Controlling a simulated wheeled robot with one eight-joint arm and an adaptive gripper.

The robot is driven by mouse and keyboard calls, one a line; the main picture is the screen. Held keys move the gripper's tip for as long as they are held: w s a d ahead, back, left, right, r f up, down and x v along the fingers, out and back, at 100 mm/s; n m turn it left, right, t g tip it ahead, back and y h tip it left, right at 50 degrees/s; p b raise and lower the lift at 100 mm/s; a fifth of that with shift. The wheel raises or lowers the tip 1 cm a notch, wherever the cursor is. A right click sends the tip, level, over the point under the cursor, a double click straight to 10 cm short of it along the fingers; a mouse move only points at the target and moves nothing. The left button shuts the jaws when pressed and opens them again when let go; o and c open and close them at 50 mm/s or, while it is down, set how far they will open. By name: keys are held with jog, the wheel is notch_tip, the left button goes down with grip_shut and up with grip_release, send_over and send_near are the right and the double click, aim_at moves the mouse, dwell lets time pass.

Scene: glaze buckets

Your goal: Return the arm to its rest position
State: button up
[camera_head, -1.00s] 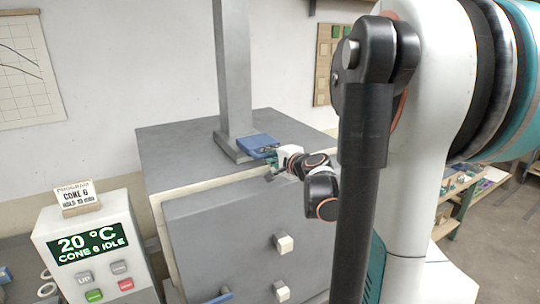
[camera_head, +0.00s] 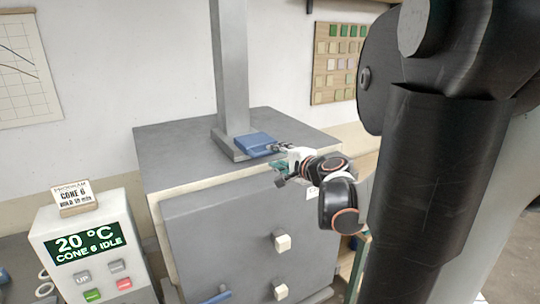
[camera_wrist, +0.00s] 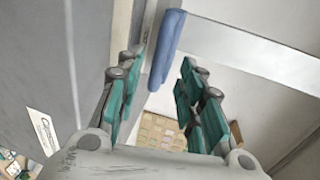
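My gripper (camera_head: 281,172) is in front of the kiln's upper front edge, just below and right of a blue flat piece (camera_head: 256,143) on the kiln top. In the wrist view, its teal-padded fingers (camera_wrist: 161,85) stand wide apart with nothing held between them. A blue bar (camera_wrist: 165,50) shows beyond the fingertips there; I see no contact. My dark arm links fill the right of the head view and hide what lies behind them.
The grey kiln (camera_head: 190,150) carries an upright post (camera_head: 231,75) and has knobs on its front. A control box (camera_head: 95,250) reading 20 °C, CONE 6 IDLE stands at left. A tile board (camera_head: 338,60) hangs on the back wall.

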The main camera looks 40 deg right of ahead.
jog(key=shift+s+a+r, duration=0.1)
jog(key=shift+s, duration=0.3)
